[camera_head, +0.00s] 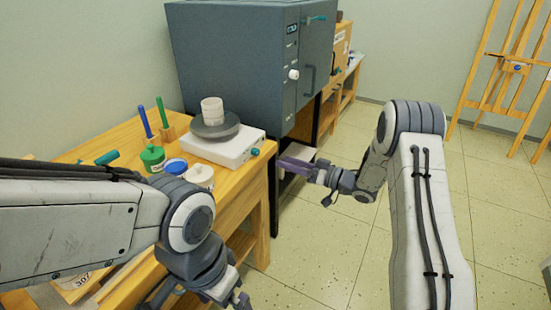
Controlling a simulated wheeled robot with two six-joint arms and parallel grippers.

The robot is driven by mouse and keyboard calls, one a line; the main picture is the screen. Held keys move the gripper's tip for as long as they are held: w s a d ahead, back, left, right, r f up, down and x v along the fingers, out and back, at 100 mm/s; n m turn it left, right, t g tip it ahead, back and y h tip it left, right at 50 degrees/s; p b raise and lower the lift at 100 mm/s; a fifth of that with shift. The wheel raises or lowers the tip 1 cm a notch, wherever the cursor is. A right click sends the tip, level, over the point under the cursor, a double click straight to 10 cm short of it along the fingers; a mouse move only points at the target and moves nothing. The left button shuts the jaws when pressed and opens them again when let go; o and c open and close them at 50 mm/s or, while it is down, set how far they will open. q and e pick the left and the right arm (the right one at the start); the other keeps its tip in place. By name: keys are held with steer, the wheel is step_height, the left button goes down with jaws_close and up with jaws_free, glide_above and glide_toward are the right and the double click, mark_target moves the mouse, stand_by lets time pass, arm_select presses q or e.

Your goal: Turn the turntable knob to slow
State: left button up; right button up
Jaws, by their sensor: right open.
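The turntable (222,149) is a white box with a grey round disc (213,126) on top, standing on the wooden table. A pale cup (212,110) stands on the disc. The teal knob (255,152) is on the right end of the box's front; its setting is too small to read. My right gripper (290,164) is open, to the right of the knob and apart from it, pointing left toward the table edge. My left gripper (240,302) is low at the bottom edge, partly cut off and below the turntable; its jaws are unclear.
A green jar (152,157), a blue-lidded pot (175,166) and a white pot (200,176) stand left of and in front of the turntable. A large grey kiln (235,65) is behind it. An easel (510,75) stands far right. The floor on the right is clear.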

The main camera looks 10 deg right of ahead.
steer(key=shift+v, duration=0.8)
